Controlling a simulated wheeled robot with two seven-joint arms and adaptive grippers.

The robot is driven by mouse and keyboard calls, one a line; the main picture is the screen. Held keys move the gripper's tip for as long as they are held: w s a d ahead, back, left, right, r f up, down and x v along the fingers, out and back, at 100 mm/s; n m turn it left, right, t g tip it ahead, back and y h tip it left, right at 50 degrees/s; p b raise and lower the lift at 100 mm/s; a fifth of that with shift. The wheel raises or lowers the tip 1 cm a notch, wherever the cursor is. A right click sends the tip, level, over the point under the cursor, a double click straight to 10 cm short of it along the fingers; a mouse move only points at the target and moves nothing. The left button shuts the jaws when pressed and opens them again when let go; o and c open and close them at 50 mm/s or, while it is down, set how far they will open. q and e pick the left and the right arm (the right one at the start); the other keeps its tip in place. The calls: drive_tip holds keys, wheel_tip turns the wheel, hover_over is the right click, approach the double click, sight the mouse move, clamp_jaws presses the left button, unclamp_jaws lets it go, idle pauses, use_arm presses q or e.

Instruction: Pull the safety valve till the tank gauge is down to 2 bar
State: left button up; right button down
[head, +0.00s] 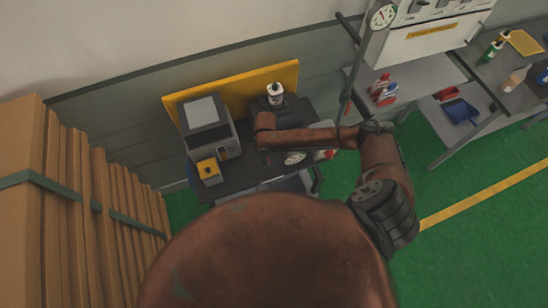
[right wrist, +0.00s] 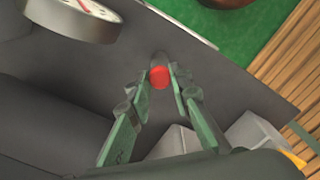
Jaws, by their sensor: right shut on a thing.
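A red round-ended piece (right wrist: 159,77), which looks like the safety valve's pull, sits between my right gripper's fingertips (right wrist: 161,84) in the right wrist view. The green fingers are shut on it from both sides. A round white gauge (right wrist: 88,9) with a red needle is cut off at the top left of that view. A white dial (head: 293,158) also shows on the dark bench in the head view, just below my right forearm. Its reading is too small to tell. The tank body is mostly hidden. My left gripper is not in view.
Another dial (head: 383,15) is higher up. Cardboard (head: 75,210) stands at left; green floor (head: 480,230) is open at right.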

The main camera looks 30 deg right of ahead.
drive_tip(key=c, duration=2.1)
unclamp_jaws()
drive_tip(key=o, duration=0.4)
drive_tip(key=shift+c, duration=0.2)
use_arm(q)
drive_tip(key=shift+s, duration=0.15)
use_arm(e)
drive_tip(key=shift+r, duration=0.15)
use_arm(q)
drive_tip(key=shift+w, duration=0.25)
use_arm(e)
wheel_tip(320, 180, up, 12)
